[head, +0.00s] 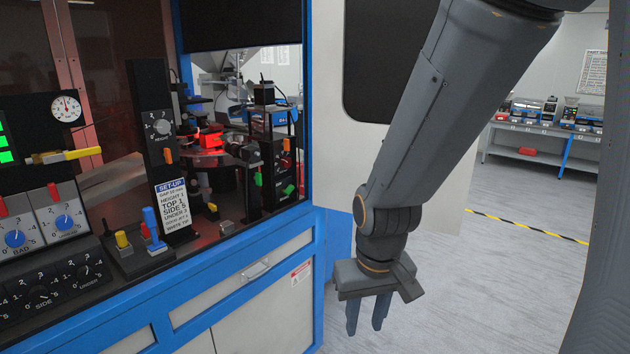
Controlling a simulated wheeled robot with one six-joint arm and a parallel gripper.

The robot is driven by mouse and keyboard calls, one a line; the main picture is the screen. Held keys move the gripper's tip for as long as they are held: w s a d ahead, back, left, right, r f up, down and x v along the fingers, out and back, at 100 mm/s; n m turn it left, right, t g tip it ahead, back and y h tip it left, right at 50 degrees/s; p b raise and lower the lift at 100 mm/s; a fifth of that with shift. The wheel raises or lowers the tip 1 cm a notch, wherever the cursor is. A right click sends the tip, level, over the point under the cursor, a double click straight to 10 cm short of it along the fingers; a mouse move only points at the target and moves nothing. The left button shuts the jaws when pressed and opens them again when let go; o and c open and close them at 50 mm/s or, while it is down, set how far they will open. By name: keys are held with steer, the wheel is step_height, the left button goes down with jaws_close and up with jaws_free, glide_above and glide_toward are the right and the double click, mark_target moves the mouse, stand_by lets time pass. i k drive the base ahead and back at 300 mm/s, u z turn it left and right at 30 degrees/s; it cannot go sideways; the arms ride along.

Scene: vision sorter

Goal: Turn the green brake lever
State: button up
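Two small green parts show inside the machine opening, on and beside the black post at its right: a green knob (258,179) and a green tab (288,190). Either could be the green brake lever; they are too small to tell which. My gripper (367,316) hangs over the floor to the right of the machine, fingers pointing down. A gap shows between the two fingers, and nothing is between them. It is well apart from the green parts and nearer to the camera.
The blue-framed machine (318,100) fills the left. Its front ledge carries a blue lever (152,222), a yellow knob (122,239), a set-up card (175,205) and dial panels (60,215). A red-lit disc (205,150) lies inside. Floor (490,270) at right is clear.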

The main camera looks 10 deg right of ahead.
mark_target(289, 190)
steer(key=z, duration=0.05)
steer(key=i, duration=0.65)
steer(key=u, duration=0.7)
steer(key=i, duration=0.45)
steer(key=u, duration=0.45)
